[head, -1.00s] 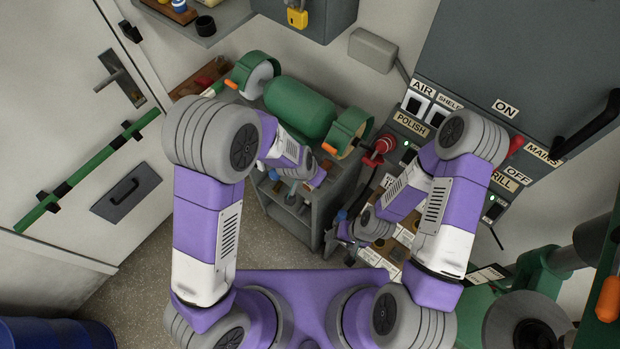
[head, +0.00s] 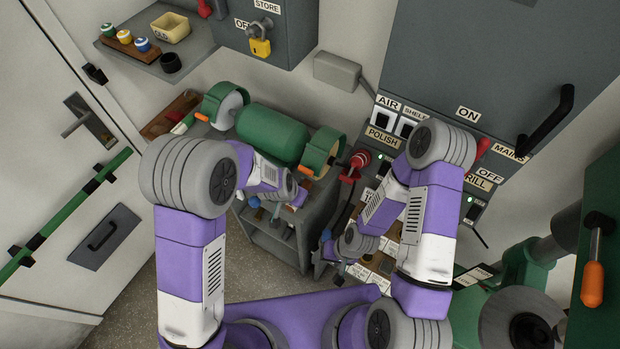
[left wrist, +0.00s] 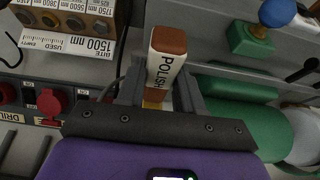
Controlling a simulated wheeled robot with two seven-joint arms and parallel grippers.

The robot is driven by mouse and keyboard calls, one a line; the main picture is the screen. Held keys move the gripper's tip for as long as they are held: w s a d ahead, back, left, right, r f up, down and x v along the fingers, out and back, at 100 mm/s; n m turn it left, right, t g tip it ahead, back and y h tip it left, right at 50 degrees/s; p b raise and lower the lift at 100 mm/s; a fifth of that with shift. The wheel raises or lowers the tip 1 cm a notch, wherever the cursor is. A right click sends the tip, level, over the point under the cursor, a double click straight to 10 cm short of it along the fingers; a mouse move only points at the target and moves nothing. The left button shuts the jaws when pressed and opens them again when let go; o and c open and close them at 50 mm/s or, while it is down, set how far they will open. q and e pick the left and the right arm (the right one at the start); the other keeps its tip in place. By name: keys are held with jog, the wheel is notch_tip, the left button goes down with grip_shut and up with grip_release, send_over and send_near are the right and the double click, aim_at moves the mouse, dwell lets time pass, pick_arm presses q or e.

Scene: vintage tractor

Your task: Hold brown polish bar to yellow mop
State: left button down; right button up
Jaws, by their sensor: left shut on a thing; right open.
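The polish bar (left wrist: 165,65), brown at its end with a white label reading POLISH, stands between the dark fingers of my left gripper (left wrist: 158,95), which is shut on it. In the head view my left arm reaches over the grey stand below the green polisher (head: 272,133); the bar and left fingertips are hard to make out there. The mop that looks yellow (head: 316,153) sits in the green guard at the polisher's right end. I cannot tell the gap between bar and mop. My right gripper (head: 328,247) is open, right of the stand.
A pale wheel (head: 229,108) sits at the polisher's left end. A red switch (head: 355,165) is beside the right guard. Labelled cardboard boxes (head: 372,268) lie near my right gripper. A shelf (head: 165,65) with small pots hangs above. Green machinery (head: 525,265) stands at the right.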

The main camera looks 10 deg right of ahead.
pick_arm(q)
jog(key=shift+w+d, duration=0.4)
jog(key=shift+w, duration=0.1)
jog(key=shift+s+d, duration=0.2)
jog(key=shift+d, duration=0.15)
dwell(0.5)
jog(key=shift+s, duration=0.1)
jog(key=shift+s+a, duration=0.45)
jog(key=s+a+b, duration=0.1)
jog(key=s+a, duration=0.4)
jog(key=s, duration=0.1)
jog(key=shift+s+a, duration=0.25)
jog(key=shift+s, duration=0.05)
dwell(0.8)
